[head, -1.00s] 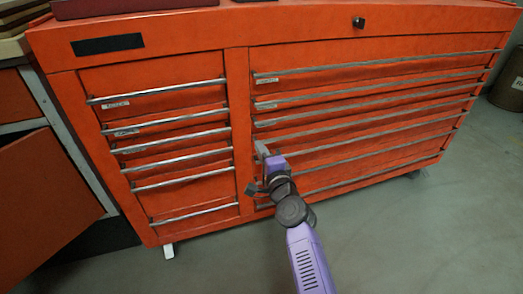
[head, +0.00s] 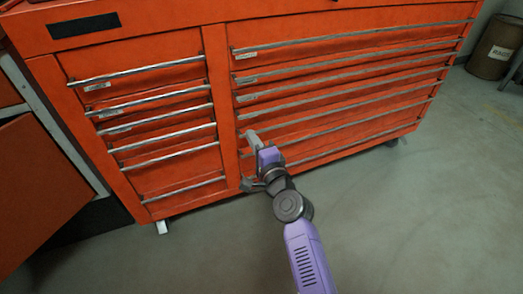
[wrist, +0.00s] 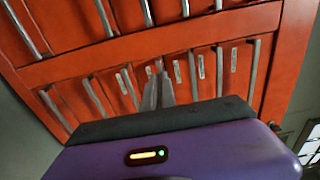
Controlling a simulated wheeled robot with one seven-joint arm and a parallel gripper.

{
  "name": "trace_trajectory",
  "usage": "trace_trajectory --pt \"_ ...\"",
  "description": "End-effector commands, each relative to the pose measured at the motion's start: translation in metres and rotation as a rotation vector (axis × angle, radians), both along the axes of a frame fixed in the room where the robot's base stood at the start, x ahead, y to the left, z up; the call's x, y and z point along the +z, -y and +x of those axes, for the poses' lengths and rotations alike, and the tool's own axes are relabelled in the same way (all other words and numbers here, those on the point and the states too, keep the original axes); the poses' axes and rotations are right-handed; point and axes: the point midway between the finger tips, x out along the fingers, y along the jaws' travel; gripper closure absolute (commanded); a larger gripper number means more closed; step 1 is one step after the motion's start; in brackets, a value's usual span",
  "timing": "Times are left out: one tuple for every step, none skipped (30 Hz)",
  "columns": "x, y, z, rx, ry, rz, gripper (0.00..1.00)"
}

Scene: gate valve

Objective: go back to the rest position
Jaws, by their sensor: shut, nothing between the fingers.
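My gripper (head: 247,160) is in front of the red tool cabinet (head: 212,60), near the upright strip between its two drawer columns. In the wrist view my gripper's fingers (wrist: 158,92) are together with nothing between them, pointing at the drawers. My purple arm reaches up from the bottom of the head view. No gate valve is in view. I cannot tell how far the fingertips are from the cabinet face.
The cabinet's long metal drawer handles (head: 350,45) stick out towards me. A brown bin (head: 495,48) stands at the far right. An orange-brown panel (head: 35,190) is at the left. The grey floor (head: 420,220) is clear at the right.

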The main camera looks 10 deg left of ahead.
Motion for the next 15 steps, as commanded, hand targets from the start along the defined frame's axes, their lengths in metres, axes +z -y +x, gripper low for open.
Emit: trace_trajectory --pt "0.002 0.006 -0.007 -0.001 -0.002 0.0 1.0" --pt "0.002 0.009 -0.012 -0.001 -0.002 0.0 1.0" --pt "0.001 0.013 -0.017 -0.001 -0.002 0.0 1.0" --pt "0.001 0.015 -0.021 0.0 -0.002 0.0 1.0" --pt "0.001 0.018 -0.025 0.0 -0.002 0.0 1.0" --pt "0.001 0.022 -0.03 0.0 -0.002 0.0 1.0" --pt "0.001 0.024 -0.034 0.0 -0.002 0.0 1.0" --pt "0.001 0.027 -0.037 0.0 -0.002 0.0 1.0" --pt "0.0 0.029 -0.04 0.0 -0.002 0.0 1.0" --pt "0.001 0.031 -0.042 -0.001 -0.001 0.0 1.0" --pt "0.001 0.033 -0.044 -0.001 -0.001 0.0 1.0" --pt "0.0 0.034 -0.047 -0.001 -0.001 0.0 1.0" --pt "0.0 0.035 -0.048 -0.001 -0.001 0.0 1.0" --pt "0.0 0.036 -0.049 0.0 -0.001 0.0 1.0" --pt "0.0 0.036 -0.05 0.0 0.0 0.0 1.0"
